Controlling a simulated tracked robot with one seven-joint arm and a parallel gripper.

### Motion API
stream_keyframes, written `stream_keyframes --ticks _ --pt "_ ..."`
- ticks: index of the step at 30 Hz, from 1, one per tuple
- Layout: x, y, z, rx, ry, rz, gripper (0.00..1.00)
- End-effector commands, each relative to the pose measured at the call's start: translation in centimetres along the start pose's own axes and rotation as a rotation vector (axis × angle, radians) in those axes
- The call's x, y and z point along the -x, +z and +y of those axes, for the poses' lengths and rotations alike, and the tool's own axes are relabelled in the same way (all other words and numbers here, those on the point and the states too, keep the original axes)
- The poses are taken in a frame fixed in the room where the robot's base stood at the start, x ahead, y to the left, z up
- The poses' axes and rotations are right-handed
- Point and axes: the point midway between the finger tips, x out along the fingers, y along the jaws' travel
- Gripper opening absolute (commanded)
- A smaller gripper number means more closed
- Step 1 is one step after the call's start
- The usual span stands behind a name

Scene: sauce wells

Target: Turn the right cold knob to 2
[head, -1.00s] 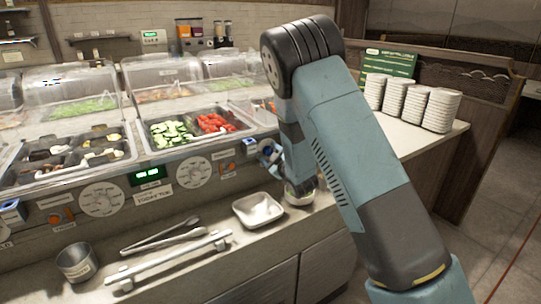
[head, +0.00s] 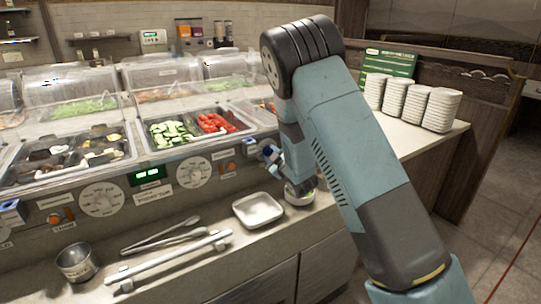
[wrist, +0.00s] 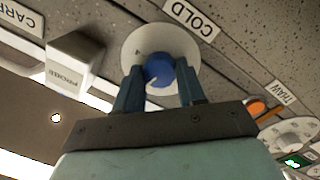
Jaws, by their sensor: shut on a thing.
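The right cold knob (wrist: 158,69) is blue on a round white dial plate (wrist: 160,42), beside a COLD label (wrist: 191,17) in the wrist view. My gripper (wrist: 159,80) is shut on this knob, one finger on each side. The fingers and knob hide the lower part of the plate. No numbers can be read on the plate, so the knob's setting cannot be told. In the head view my arm reaches to the counter front, and my gripper is mostly hidden by its own links.
A box marked PROBE (wrist: 75,60) juts out close beside the knob. An orange THAW switch (wrist: 257,108) and another dial (wrist: 292,134) are on the other side.

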Motion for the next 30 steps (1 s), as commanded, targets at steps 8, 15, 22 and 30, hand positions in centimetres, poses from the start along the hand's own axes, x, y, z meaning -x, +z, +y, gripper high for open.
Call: stream_keyframes --ticks 8,15,22,30 --pt "0.02 0.04 -0.24 0.165 0.004 0.009 0.09" --pt "0.02 0.04 -0.30 0.243 0.008 0.014 0.09" --pt "0.03 0.04 -0.34 0.242 0.007 0.014 0.09" --pt "0.02 0.05 -0.25 0.242 0.008 0.014 0.63"
